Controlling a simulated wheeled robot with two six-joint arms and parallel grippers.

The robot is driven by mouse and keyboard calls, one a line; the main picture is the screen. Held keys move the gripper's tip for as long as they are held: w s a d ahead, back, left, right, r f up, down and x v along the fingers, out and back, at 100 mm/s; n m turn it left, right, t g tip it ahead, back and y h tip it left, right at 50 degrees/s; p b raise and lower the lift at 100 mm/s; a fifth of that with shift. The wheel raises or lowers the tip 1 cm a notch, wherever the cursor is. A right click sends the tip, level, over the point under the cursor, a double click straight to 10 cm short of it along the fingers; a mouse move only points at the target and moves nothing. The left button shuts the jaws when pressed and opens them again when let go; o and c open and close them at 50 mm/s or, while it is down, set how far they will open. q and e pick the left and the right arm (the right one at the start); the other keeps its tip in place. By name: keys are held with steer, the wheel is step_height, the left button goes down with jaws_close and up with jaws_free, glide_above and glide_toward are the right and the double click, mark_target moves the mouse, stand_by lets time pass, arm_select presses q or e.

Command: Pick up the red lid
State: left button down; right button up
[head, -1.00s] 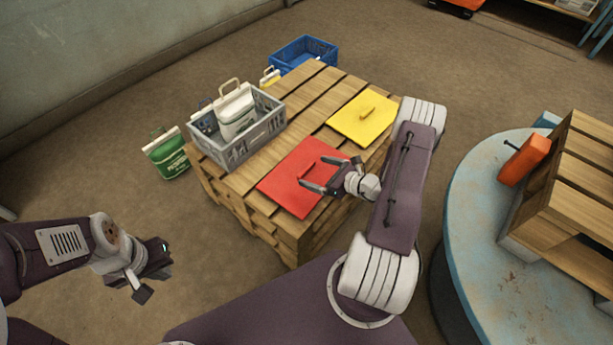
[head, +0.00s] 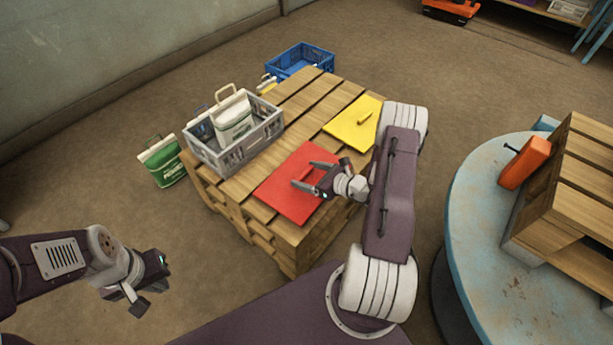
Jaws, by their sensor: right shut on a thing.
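The red lid (head: 285,205) lies flat on the wooden pallet stack, at its near right side. My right gripper (head: 305,175) is over the middle of the lid, its two fingers shut on the lid's raised handle. The handle is mostly hidden by the fingers. The lid shows no clear gap above the planks. My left gripper (head: 148,288) is at the lower left, over the floor, away from the pallet, with its fingers apart and nothing between them.
A yellow lid (head: 350,128) lies behind the red one on the pallet stack (head: 240,190). A grey crate (head: 240,152) holding a white sack (head: 233,122) stands at its left. A green sack (head: 165,165) and blue crate (head: 298,58) are on the floor. A round blue table (head: 470,220) stands right.

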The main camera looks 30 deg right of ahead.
mark_target(308, 179)
steer(key=r+p, duration=0.1)
steer(key=r, duration=0.1)
steer(key=r+p, duration=0.1)
steer(key=r, duration=0.1)
steer(key=shift+w+d+r+p, duration=0.15)
steer(key=shift+w+r+p, duration=0.05)
steer(key=shift+r+p, duration=0.2)
steer(key=w+d+r+p, duration=0.3)
steer(key=w+d+r, duration=0.2)
steer(key=w+d, duration=0.2)
steer(key=shift+w+r, duration=0.4)
steer(key=shift+w, duration=0.5)
